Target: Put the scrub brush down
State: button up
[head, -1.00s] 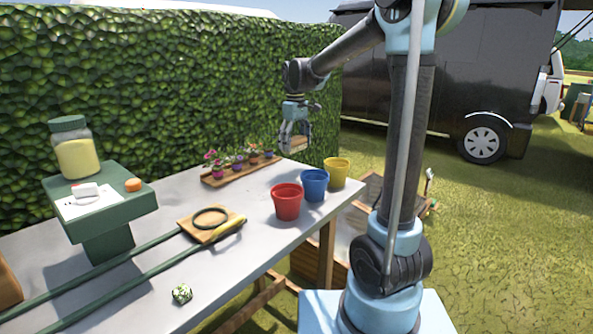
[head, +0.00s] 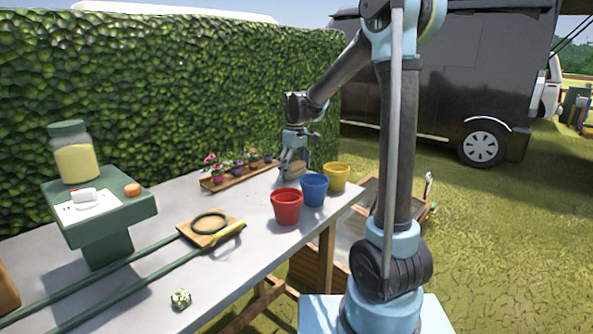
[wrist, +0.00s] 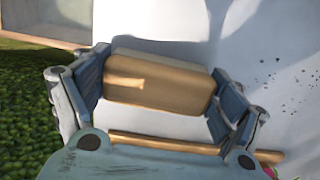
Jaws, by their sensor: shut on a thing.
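The scrub brush (wrist: 158,84) is a tan wooden block with a paler layer along its far edge. My gripper (wrist: 160,88) is shut on it, with one finger at each end of the block in the wrist view. In the head view my gripper (head: 291,172) is low over the far end of the grey table (head: 262,226), behind the blue pot. The brush (head: 292,170) shows there as a small tan patch, partly hidden by the fingers. I cannot tell whether it touches the tabletop.
A hedge (head: 160,90) runs behind the table.

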aim_at(295, 164)
jog(key=shift+f, duration=0.1)
jog(key=o, duration=1.1)
jog(key=shift+c, duration=0.2)
notch_tip(295, 164, up, 12)
